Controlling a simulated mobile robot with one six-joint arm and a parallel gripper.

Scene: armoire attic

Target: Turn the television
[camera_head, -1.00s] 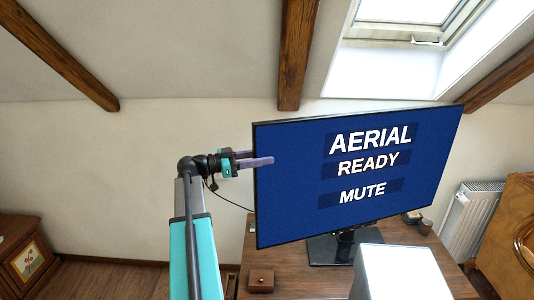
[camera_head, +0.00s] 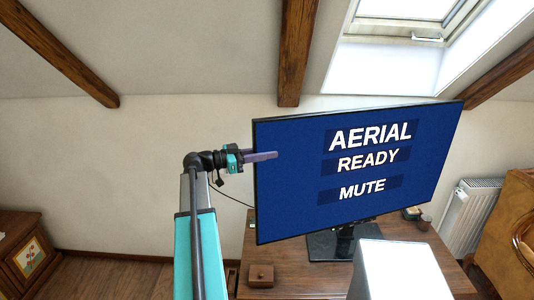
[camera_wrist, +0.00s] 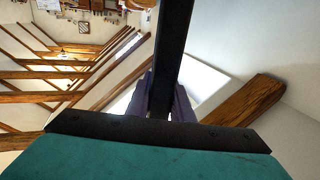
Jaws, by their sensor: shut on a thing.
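The television (camera_head: 300,190) stands on a black stand (camera_head: 330,243) on the wooden desk. Its blue screen is lit and reads AERIAL, READY and MUTE. My gripper (camera_head: 262,156) is at the left edge of the television, with one purple finger in front of the screen and the other finger hidden behind it. In the wrist view, the two purple fingers of my gripper (camera_wrist: 171,100) sit on either side of the television's dark edge (camera_wrist: 173,45), shut on it.
The desk (camera_head: 290,278) also bears a small wooden box (camera_head: 261,275) at its left and a small cup (camera_head: 425,222) at its right. A white block-shaped thing (camera_head: 400,270) rises in front of the television. A radiator (camera_head: 472,212) and a wooden cabinet (camera_head: 505,230) stand at the right.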

